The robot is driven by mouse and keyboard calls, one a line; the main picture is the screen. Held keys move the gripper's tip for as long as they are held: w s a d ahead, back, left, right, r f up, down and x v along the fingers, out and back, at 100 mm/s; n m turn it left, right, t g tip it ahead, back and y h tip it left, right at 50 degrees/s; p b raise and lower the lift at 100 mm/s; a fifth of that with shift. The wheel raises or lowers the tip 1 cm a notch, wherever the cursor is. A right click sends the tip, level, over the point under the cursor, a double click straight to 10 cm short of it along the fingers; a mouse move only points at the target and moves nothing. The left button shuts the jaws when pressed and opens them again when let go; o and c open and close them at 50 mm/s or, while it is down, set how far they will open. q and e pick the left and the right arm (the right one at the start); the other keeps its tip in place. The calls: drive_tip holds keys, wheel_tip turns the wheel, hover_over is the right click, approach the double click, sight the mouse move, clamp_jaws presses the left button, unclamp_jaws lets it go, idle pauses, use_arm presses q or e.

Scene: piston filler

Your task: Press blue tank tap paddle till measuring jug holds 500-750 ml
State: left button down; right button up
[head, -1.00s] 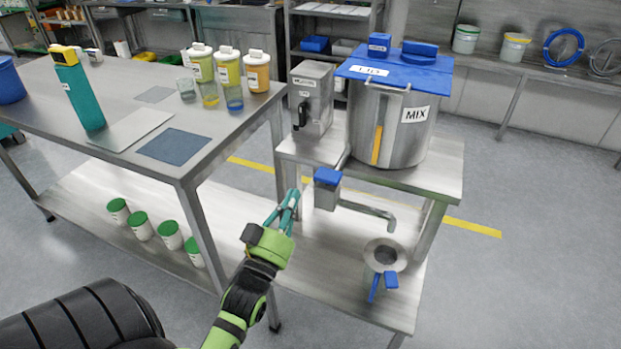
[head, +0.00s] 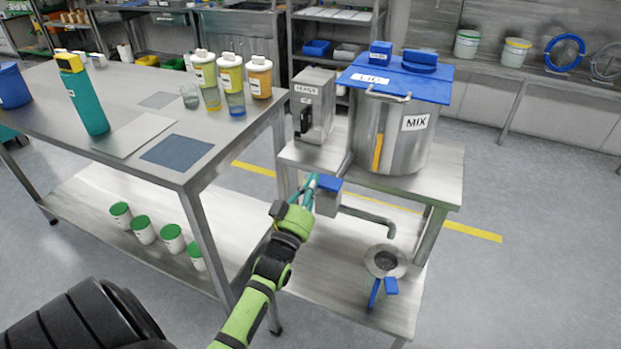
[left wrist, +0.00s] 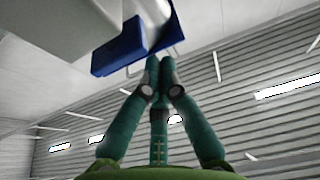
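The tap's blue paddle (head: 329,183) tops a grey block at the foot of the steel MIX tank (head: 392,130). Its bent spout (head: 372,219) points down over a round steel vessel (head: 384,262) with blue parts; I cannot tell whether this is the measuring jug, nor its level. My left gripper (head: 315,181) is just left of the paddle in the head view; contact is unclear. In the left wrist view its fingertips (left wrist: 160,60) meet with nothing seen between them, and a blue block (left wrist: 118,47), likely the paddle, lies up-left of them. My right gripper is not in view.
A grey dispenser box (head: 313,105) stands left of the tank on the same stand (head: 448,180). The steel table (head: 60,92) at left carries a teal bottle (head: 86,98), several capped bottles and glasses. Green-lidded tubs (head: 143,229) stand on its lower shelf.

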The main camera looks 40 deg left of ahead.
use_arm(q)
drive_tip(key=shift+f+b, duration=0.5)
drive_tip(key=shift+f, duration=0.55)
idle(7.0)
